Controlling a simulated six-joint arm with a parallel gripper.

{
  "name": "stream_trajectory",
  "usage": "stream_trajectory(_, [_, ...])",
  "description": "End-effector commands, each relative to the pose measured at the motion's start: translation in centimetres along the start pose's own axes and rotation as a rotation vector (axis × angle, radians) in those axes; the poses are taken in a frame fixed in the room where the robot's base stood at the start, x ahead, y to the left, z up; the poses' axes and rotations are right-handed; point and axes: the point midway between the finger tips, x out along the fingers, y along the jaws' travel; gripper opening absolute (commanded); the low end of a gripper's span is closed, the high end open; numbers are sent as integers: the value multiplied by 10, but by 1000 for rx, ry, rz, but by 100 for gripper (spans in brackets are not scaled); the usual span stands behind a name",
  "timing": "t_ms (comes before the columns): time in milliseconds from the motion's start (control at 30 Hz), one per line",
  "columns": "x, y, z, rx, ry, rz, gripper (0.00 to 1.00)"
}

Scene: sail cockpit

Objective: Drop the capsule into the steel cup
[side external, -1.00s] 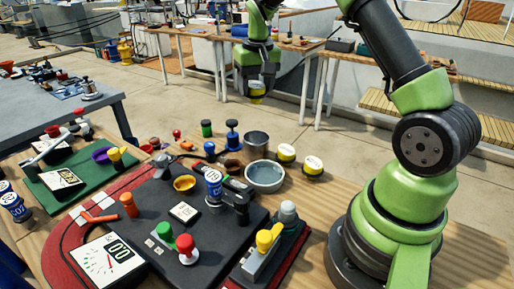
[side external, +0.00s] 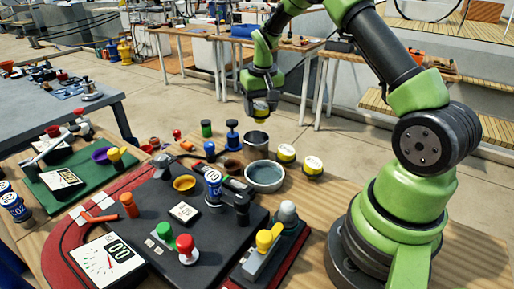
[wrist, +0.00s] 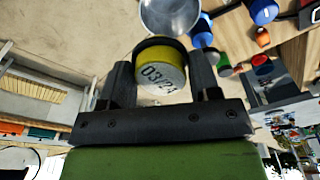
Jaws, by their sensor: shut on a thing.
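My gripper (side external: 261,108) is shut on a yellow capsule with a white printed face. The capsule (wrist: 161,73) sits between the two fingers in the wrist view, with "03/24" readable on it. The steel cup (side external: 256,146) stands upright on the wooden table; its rim also shows at the top of the wrist view (wrist: 169,15), just beyond the capsule. In the side view the capsule is above the cup and close to it. I cannot tell whether it is exactly over the opening.
A grey bowl (side external: 265,177) of liquid stands in front of the cup. Two yellow capsules with white tops (side external: 286,152) lie to its right. A dark control panel (side external: 170,215) lies nearer the camera.

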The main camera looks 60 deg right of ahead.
Motion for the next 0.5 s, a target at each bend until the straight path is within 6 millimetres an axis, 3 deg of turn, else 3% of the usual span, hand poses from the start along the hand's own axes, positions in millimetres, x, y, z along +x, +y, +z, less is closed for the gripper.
stream_trajectory(33, [0, 0, 0, 0, 0, 0, 59])
stream_trajectory(167, [0, 0, 0, 0, 1, 0, 87])
stream_trajectory(500, [-6, 0, -1, -1, 3, 0, 87])
